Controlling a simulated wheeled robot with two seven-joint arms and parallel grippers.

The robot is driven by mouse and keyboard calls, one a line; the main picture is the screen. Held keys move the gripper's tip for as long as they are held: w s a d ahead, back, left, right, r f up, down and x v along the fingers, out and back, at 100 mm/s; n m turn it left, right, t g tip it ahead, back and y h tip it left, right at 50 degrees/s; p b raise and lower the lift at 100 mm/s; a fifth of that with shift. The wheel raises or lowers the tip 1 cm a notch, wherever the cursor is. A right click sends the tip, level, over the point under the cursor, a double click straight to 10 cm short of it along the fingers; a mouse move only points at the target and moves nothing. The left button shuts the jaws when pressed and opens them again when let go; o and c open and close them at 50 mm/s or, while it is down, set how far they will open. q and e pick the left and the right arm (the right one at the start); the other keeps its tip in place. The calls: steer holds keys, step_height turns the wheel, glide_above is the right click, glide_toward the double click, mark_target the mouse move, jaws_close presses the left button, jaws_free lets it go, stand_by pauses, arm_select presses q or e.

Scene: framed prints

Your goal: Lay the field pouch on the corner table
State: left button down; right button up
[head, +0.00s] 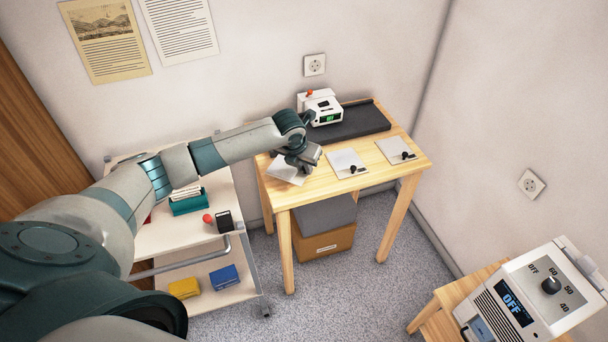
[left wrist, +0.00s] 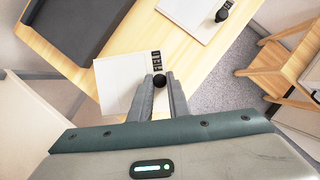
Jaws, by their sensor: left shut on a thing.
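The field pouch (left wrist: 125,82) is a flat white piece with a dark label reading FIELD and a black knob. My left gripper (left wrist: 160,84) is shut on the knob in the left wrist view. In the head view, the pouch (head: 284,172) shows under my left gripper (head: 303,163), over the left end of a light wooden table (head: 325,187). I cannot tell whether it touches the tabletop. A smaller wooden table (head: 436,318) stands at the lower right; which one is the corner table is not marked. My right gripper is not in view.
Two similar white pieces with black knobs (head: 346,162) (head: 394,150) lie on the wooden table. Behind them are a dark tray (head: 350,122) and a small device (head: 323,108). A large dial device (head: 530,290) covers much of the smaller table. A cart (head: 180,237) stands left.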

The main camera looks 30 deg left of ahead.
mark_target(304, 175)
arm_select(q)
step_height(304, 175, down, 3)
steer(key=shift+f+p, duration=0.15)
steer(key=shift+p, duration=0.55)
steer(key=shift+f, duration=0.35)
steer(key=c, duration=1.7)
jaws_free()
steer(key=shift+o, duration=0.2)
